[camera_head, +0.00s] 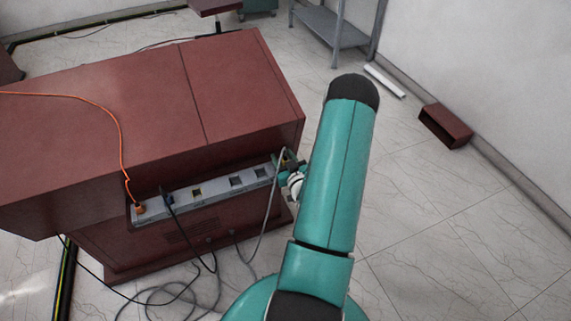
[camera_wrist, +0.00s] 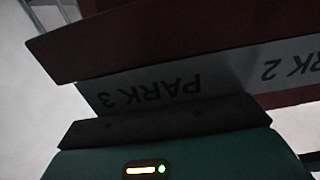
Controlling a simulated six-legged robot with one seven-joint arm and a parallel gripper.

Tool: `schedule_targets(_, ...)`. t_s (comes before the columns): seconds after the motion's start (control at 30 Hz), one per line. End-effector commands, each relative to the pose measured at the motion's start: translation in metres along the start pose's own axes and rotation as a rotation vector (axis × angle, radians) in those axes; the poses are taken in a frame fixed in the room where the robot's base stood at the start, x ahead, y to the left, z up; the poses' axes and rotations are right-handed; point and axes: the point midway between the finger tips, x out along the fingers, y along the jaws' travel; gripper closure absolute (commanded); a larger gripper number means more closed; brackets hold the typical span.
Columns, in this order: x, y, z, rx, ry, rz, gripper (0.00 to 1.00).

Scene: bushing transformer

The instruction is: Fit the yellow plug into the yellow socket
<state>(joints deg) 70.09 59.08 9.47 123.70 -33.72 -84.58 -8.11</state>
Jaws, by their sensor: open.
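A grey socket strip (camera_head: 222,191) runs along the front of the red-brown cabinet. One opening in it, left of the middle, looks yellowish and may be the yellow socket (camera_head: 197,193). A grey cable (camera_head: 266,215) rises from the floor to the strip's right end, beside my gripper (camera_head: 288,158). The plug on that cable is too small and too covered to tell its colour. My gripper is open at the strip's right end, partly hidden by my teal arm. In the wrist view, my gripper's teal body lies before the strip's PARK 3 label (camera_wrist: 150,92); no fingertips show.
An orange plug (camera_head: 139,209) on an orange cable sits at the strip's left end, with a dark blue plug (camera_head: 168,198) beside it. Two dark openings lie right of the middle. Cables lie loose on the floor. Floor right of my arm is mostly clear.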

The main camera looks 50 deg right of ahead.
Motion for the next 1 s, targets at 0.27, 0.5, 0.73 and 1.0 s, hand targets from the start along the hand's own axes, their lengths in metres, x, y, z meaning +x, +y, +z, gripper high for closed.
schedule_targets(0.27,0.0,0.0,0.0,0.0,0.0,0.0,0.89)
schedule_targets(0.5,0.0,0.0,0.0,0.0,0.001,0.0,1.0)
schedule_targets(0.73,0.0,0.0,-0.004,-0.001,0.001,0.0,1.0)
schedule_targets(1.0,-0.002,0.0,-0.032,-0.003,0.004,-0.001,1.0)
